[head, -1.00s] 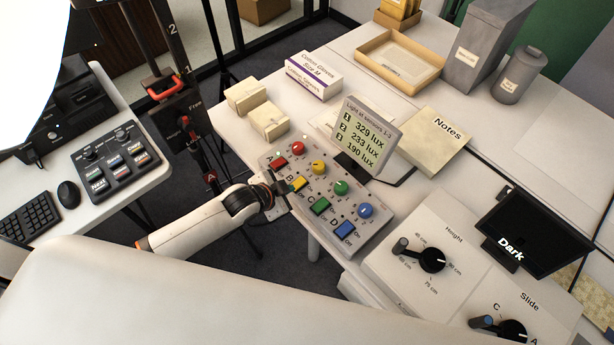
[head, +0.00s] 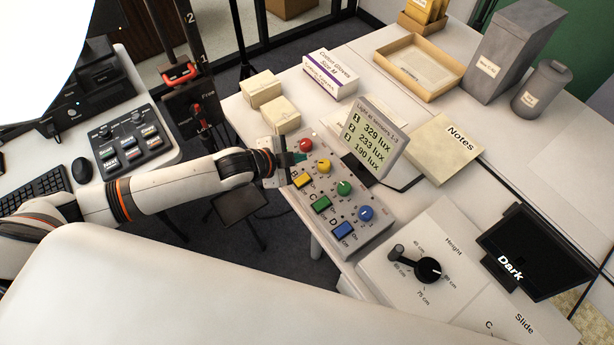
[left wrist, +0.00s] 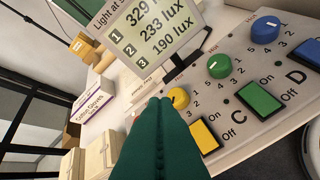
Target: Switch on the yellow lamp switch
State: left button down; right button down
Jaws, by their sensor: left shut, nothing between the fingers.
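The yellow lamp switch (head: 302,180) is a square rocker on the white control panel (head: 372,239), below the yellow knob (head: 323,166). In the left wrist view the yellow switch (left wrist: 204,136) shows just right of my fingers, with On and Off printed beside it. I cannot tell which side is pressed. My left gripper (head: 298,157) is shut and empty, with dark green fingers near the red knob (head: 306,145). Its shut fingers (left wrist: 165,105) fill the lower middle of the wrist view and hide the panel's row A switch. Contact with the panel cannot be told.
The lux display (head: 372,143) stands behind the panel and reads 329, 233 and 190. Green (head: 321,204) and blue (head: 343,230) switches sit nearer. Cream boxes (head: 281,115) and a Notes folder (head: 444,149) lie on the table. A Height dial panel (head: 410,270) is at right.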

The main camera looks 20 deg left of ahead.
pick_arm(q)
jog(key=b, duration=0.7)
send_over(303, 181)
jog(key=f, duration=0.6)
jog(key=shift+s+a+f, duration=0.2)
jog(key=shift+s+f, duration=0.1)
jog(key=shift+w+f+b, duration=0.15)
jog(key=shift+f+b, duration=0.15)
jog(key=shift+f, duration=0.55)
jog(key=shift+d+f, duration=0.1)
jog(key=shift+f, duration=0.05)
jog(key=shift+f, duration=0.3)
jog(key=shift+f, duration=0.35)
dwell(0.6)
jog(key=shift+w, duration=0.1)
jog(key=shift+r+p, duration=0.85)
